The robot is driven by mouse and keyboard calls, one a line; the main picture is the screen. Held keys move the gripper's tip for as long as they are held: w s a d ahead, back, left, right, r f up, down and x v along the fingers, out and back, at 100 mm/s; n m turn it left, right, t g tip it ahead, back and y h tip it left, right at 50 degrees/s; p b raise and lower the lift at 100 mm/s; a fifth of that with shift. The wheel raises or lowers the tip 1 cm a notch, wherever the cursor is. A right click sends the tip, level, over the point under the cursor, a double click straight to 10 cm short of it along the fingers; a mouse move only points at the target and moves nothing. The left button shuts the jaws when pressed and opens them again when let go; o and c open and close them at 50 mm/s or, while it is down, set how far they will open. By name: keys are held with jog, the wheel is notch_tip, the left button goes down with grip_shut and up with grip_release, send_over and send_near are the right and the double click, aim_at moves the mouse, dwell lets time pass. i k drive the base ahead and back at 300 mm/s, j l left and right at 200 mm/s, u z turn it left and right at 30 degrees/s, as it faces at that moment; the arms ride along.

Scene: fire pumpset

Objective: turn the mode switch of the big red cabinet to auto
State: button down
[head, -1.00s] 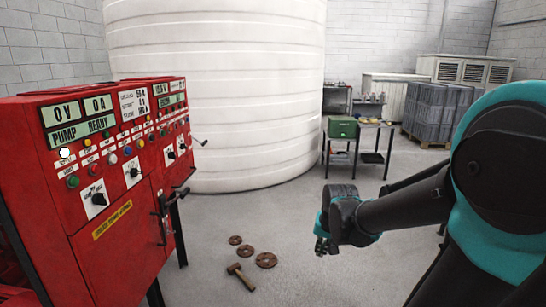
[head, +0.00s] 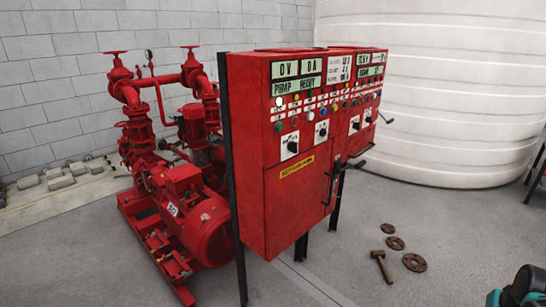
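The big red cabinet (head: 300,190) stands on dark legs in the middle of the head view, its front angled to the right. Its upper front carries displays, rows of small coloured buttons and lamps, and several black rotary switches on white plates. One switch (head: 291,145) is at the lower left of the panel, another (head: 321,131) is beside it, and more are further right. The labels are too small to tell which is the mode switch. My gripper (head: 516,294) is partly in view at the bottom right corner, well apart from the cabinet; its fingers cannot be made out.
A red pump and motor set (head: 190,215) stands left of the cabinet. A large white tank (head: 430,90) is behind on the right. A hammer (head: 381,266) and rusty flanges (head: 414,262) lie on the floor right of the cabinet. Floor in front is otherwise clear.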

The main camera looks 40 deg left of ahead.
aim_at(292, 146)
jog(key=u, duration=1.4)
